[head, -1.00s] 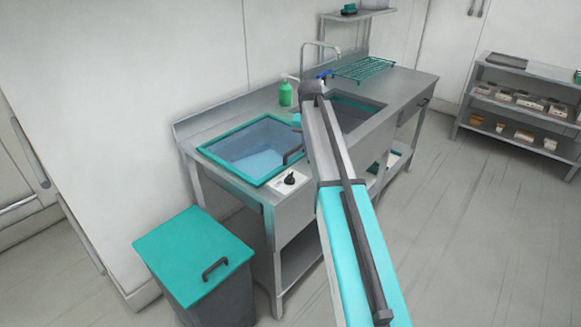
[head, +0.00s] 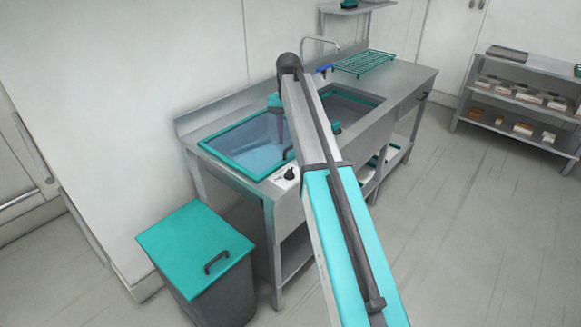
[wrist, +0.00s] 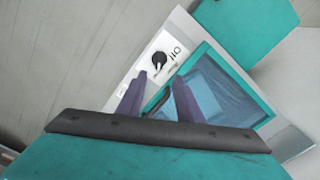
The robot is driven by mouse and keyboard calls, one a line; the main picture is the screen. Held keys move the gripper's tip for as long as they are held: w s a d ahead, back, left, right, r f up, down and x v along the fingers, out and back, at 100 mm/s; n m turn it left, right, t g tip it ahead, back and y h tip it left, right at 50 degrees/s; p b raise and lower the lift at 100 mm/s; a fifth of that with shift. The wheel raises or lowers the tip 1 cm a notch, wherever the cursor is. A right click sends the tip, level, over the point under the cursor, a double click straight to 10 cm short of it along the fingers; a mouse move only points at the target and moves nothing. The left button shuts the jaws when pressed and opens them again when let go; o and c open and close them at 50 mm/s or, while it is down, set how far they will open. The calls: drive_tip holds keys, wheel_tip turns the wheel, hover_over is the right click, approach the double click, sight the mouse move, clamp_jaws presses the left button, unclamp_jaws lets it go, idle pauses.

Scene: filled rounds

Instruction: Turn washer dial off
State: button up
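The washer (head: 228,160) is set into the metal counter, with a teal frame around a blue glassy top. A white panel at its front right corner carries the black dial (head: 290,174). The dial also shows in the wrist view (wrist: 158,60), with small dark marks on the panel beside it; its setting is too small to read. My gripper (wrist: 160,78) is open and empty, its two purple-grey fingers apart. In the wrist view the fingertips appear just below the dial, with no visible contact.
A dark curved handle (head: 288,153) is on the washer near the dial. A bin with a teal lid (head: 190,242) stands at front left. The sink (head: 352,108) and a teal rack (head: 364,63) are to the right.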

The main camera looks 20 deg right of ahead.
sight(289, 170)
drive_tip(key=shift+f+p, duration=2.05)
drive_tip(key=shift+f, duration=4.6)
clamp_jaws()
